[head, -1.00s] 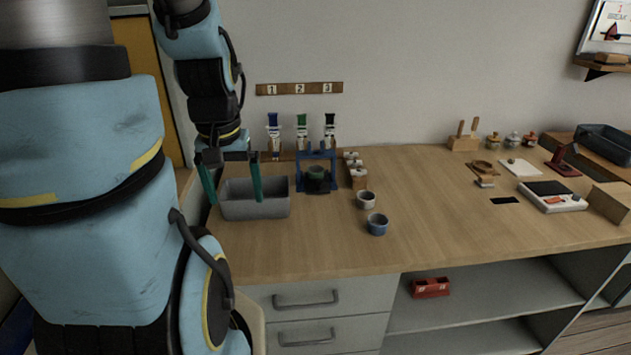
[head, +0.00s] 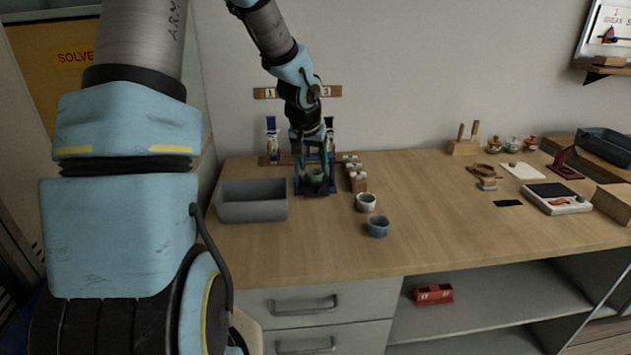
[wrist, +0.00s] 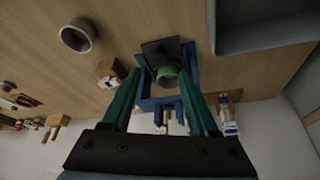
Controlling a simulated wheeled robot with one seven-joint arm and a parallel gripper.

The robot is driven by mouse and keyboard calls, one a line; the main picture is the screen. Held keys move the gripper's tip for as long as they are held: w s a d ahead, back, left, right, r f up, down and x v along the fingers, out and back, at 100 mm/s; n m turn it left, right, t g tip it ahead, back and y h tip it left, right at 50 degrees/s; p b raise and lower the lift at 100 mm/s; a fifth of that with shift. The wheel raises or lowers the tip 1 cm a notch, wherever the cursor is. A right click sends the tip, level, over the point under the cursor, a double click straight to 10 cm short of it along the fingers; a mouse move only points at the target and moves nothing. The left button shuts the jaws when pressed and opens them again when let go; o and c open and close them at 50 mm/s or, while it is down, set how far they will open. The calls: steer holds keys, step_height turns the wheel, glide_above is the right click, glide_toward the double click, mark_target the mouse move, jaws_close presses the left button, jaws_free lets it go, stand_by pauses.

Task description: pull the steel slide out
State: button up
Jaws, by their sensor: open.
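A blue frame (head: 332,178) stands near the back of the bench with a small green cup (head: 315,176) in it. In the wrist view the blue frame (wrist: 193,62) and the green cup (wrist: 167,76) lie ahead of my gripper (wrist: 160,76), whose two green fingers are spread wide apart with nothing gripped. In the head view my gripper (head: 314,158) is above the cup, at the frame, and partly hides the tubes behind. Small pale and blue parts show between the fingers in the wrist view. I cannot make out the steel slide clearly.
A grey bin (head: 252,205) stands left of the frame. A tube (head: 271,140) stands behind. The bench front is clear.

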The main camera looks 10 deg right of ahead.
mark_target(316, 184)
steer(key=x, duration=0.6)
steer(key=shift+w+f, duration=0.1)
steer(key=shift+f, duration=0.2)
jaws_close()
stand_by(1.1)
